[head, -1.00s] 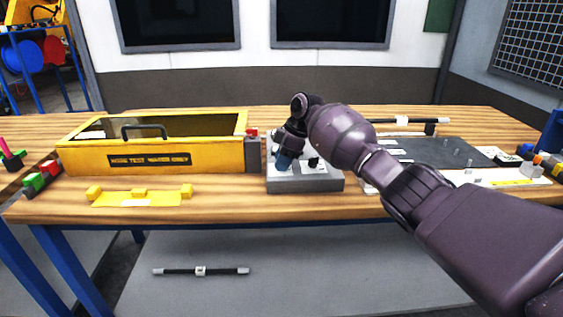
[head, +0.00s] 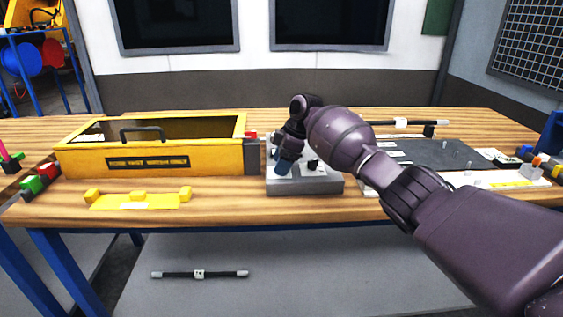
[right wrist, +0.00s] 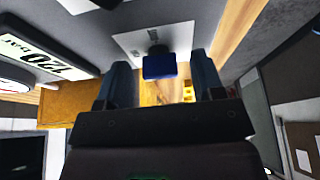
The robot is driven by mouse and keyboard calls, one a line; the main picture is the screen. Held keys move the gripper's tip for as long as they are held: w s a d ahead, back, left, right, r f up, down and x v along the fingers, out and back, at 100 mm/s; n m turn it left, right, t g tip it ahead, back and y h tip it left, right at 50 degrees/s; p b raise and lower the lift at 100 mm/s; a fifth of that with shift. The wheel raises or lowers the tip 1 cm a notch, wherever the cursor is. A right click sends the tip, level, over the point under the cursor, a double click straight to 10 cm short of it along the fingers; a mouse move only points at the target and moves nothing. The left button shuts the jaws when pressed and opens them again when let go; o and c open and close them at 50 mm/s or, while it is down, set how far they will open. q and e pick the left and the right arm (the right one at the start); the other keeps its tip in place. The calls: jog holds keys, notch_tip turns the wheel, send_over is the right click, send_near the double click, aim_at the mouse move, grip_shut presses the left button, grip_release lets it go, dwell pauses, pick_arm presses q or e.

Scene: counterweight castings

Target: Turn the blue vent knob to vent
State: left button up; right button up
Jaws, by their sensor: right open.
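The blue vent knob (right wrist: 159,66) shows in the right wrist view, on a pale plate of the grey control box. My right gripper (right wrist: 160,68) is open, with one finger to each side of the knob and a gap on both sides. In the head view my right gripper (head: 284,168) points down over the left part of the grey control box (head: 305,187) and hides the knob there. Whether the fingertips reach past the knob's face is hard to tell. My left gripper is out of view.
A dark knob (head: 313,165) sits on the box, right of my gripper. A yellow lidded case (head: 125,160) stands close on the left, a yellow fixture (head: 138,201) in front of it. A dark mat (head: 430,153) lies to the right. A white gauge (right wrist: 15,75) shows in the wrist view.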

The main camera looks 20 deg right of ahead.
jog(key=shift+d+r, duration=0.15)
jog(key=shift+r, duration=0.35)
jog(key=p+v, duration=0.1)
jog(key=v, duration=0.8)
jog(key=shift+d+r, duration=0.2)
jog(key=shift+r, duration=0.1)
jog(key=shift+s, duration=0.1)
